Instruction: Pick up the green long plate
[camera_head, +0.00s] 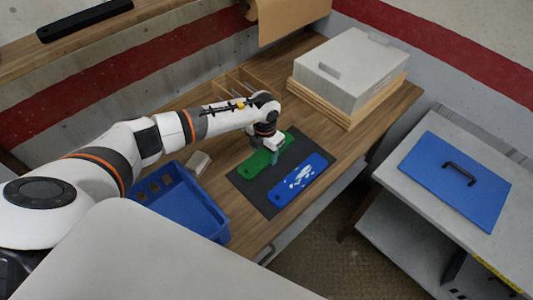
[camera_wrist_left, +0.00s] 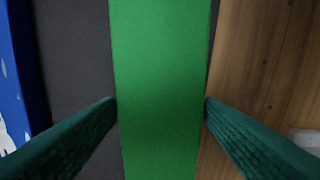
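The green long plate (camera_head: 255,165) is over the dark mat on the wooden bench in the head view, partly hidden by my left gripper (camera_head: 272,150). In the left wrist view the green plate (camera_wrist_left: 160,90) runs up the middle of the picture. The two dark green fingers of my left gripper (camera_wrist_left: 161,102) meet its long edges, one on each side, with no gap showing. I cannot tell whether the plate is clear of the mat. My right gripper is not in view.
A blue plate with white marks (camera_head: 300,180) lies beside it on the dark mat (camera_head: 257,198). A blue crate (camera_head: 210,222) and a small pale block (camera_head: 198,162) are to the left. A grey box (camera_head: 345,72) stands at the back right. A blue lid (camera_head: 430,170) lies on the right cabinet.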

